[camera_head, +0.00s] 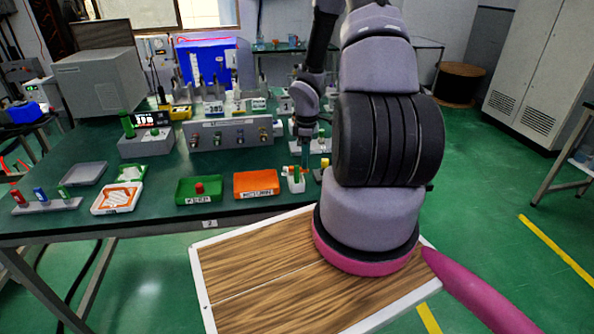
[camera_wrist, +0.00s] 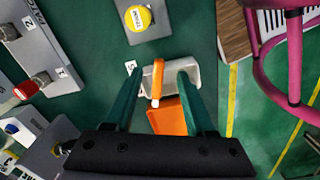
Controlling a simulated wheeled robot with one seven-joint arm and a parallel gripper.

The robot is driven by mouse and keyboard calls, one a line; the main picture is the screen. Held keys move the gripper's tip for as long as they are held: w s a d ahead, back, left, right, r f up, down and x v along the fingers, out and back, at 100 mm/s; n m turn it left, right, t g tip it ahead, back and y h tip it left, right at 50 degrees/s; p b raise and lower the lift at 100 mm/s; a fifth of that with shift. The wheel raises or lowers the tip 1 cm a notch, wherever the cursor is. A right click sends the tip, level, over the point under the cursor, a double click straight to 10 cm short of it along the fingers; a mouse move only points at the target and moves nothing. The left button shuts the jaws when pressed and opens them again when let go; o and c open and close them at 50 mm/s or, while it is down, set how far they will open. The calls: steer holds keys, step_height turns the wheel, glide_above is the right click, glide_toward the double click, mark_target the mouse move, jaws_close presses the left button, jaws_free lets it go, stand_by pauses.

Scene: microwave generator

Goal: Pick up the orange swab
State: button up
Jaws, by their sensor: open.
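The orange swab (camera_wrist: 157,80) shows in the wrist view between my gripper's fingers, with a white part at its lower end. It is at a pale grey holder (camera_wrist: 186,68); I cannot tell how deep it sits. My gripper (camera_wrist: 156,76) is open, with one teal finger on each side of the swab and no clear contact. In the head view my gripper (camera_head: 314,166) points down over the table's right part, near the small white holder (camera_head: 296,185). The swab is too small there to make out clearly.
An orange tray (camera_head: 256,183) and a green tray (camera_head: 199,189) lie left of the holder on the green table (camera_head: 150,215). A grey panel with knobs (camera_head: 231,133) stands behind. In the wrist view, a grey box with a yellow button (camera_wrist: 138,18) is near the fingertips.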

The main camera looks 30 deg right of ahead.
step_height(320, 180, down, 3)
steer(key=shift+w+f, duration=0.15)
jaws_close()
